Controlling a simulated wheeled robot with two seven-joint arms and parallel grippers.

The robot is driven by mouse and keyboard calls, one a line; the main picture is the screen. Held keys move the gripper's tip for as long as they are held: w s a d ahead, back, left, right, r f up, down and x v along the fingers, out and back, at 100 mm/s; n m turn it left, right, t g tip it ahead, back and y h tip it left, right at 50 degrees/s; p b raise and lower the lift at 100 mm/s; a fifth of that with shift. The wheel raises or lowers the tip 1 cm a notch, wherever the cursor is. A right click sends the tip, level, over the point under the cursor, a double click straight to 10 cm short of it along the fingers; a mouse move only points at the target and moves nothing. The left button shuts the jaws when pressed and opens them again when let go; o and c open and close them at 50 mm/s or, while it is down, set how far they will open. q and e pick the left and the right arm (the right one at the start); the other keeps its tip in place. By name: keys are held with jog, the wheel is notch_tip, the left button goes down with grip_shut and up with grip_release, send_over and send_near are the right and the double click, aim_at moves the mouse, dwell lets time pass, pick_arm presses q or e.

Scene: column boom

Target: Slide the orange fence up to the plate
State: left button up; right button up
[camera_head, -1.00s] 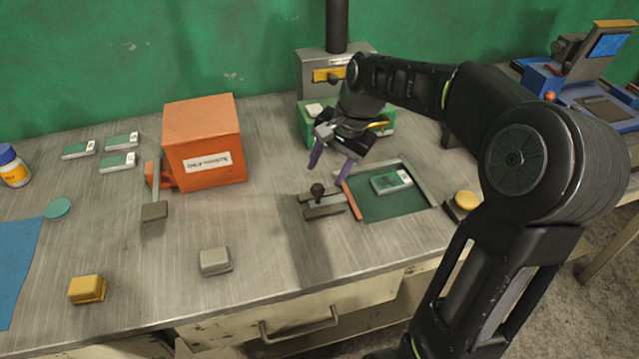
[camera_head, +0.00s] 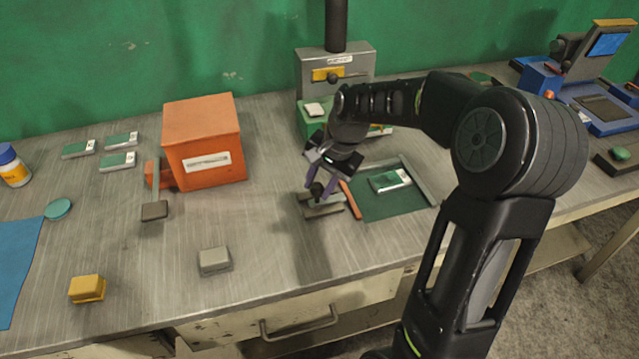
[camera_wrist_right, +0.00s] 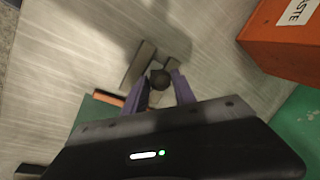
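The orange fence (camera_head: 351,200) is a thin bar along the left side of the green bed (camera_head: 378,207). It also shows in the right wrist view (camera_wrist_right: 108,98). The plate (camera_head: 390,180), green with a white end, lies on the bed, apart from the fence, with bare green between them. A dark round knob (camera_wrist_right: 160,79) stands on the grey slide rails (camera_head: 322,211) left of the fence. My right gripper (camera_head: 320,190) points down at the knob; its purple fingers (camera_wrist_right: 160,84) are open on either side of it, with small gaps. My left gripper is not in view.
An orange box (camera_head: 204,145) with a lever stands to the left. A grey machine with a column (camera_head: 336,75) stands behind my right gripper. Grey (camera_head: 215,261) and yellow (camera_head: 87,289) blocks sit near the front edge.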

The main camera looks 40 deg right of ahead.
grip_shut()
dwell(1.0)
